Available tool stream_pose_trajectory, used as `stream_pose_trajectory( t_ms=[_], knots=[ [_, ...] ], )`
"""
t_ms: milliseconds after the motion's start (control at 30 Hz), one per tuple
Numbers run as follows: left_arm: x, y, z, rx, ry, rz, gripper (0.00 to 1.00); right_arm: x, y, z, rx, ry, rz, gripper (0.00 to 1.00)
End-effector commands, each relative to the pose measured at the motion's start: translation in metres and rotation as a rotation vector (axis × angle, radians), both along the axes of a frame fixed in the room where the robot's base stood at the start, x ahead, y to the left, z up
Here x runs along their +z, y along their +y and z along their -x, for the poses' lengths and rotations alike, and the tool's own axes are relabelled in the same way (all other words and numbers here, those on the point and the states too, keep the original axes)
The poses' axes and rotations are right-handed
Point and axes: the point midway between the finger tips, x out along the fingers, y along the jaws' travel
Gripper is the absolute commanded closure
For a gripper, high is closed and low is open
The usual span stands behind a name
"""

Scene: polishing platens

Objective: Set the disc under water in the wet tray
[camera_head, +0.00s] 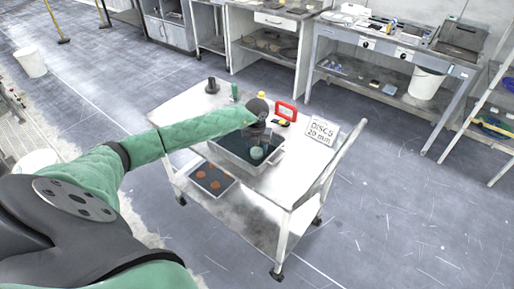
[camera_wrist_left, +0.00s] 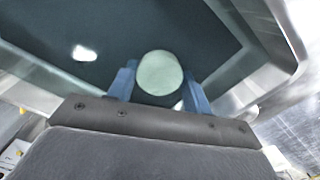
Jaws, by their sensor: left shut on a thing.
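The wet tray (camera_head: 279,158) is a grey metal pan with dark water on the cart top. Its metal wall also shows in the wrist view (camera_wrist_left: 285,35). My left gripper (camera_head: 258,146) points down over the tray. Its blue fingers are shut on a pale green disc (camera_wrist_left: 160,73), which also shows in the head view (camera_head: 257,153). The disc lies over the dark water area, apart from the tray walls. I cannot tell whether it touches the water. My right gripper is not in view.
The cart (camera_head: 185,108) also bears a dark knob-like piece (camera_head: 212,86), a red-handled item (camera_head: 286,112) and a sign reading "DISCS 20 mm" (camera_head: 322,131). A dark panel with orange rounds (camera_head: 212,178) lies on its lower shelf.

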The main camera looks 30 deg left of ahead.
Motion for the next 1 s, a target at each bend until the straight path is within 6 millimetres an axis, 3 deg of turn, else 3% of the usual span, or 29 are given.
stream_pose_trajectory(
  t_ms=[300, 333, 433, 933, 1000],
  knots=[
    [-0.003, 0.000, 0.000, 0.000, 0.000, 0.000, 0.75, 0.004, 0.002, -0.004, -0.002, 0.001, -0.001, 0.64],
    [-0.003, 0.000, 0.000, 0.000, 0.000, 0.000, 0.48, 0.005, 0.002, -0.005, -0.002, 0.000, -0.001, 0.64],
    [-0.002, 0.000, 0.000, 0.000, 0.000, 0.000, 0.29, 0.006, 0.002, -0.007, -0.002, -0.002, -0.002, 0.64],
    [0.002, 0.000, 0.000, 0.000, 0.000, 0.000, 0.28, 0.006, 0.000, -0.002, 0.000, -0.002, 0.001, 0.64],
    [0.003, 0.000, -0.001, 0.000, -0.001, 0.001, 0.28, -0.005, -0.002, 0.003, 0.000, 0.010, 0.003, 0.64]
  ],
)
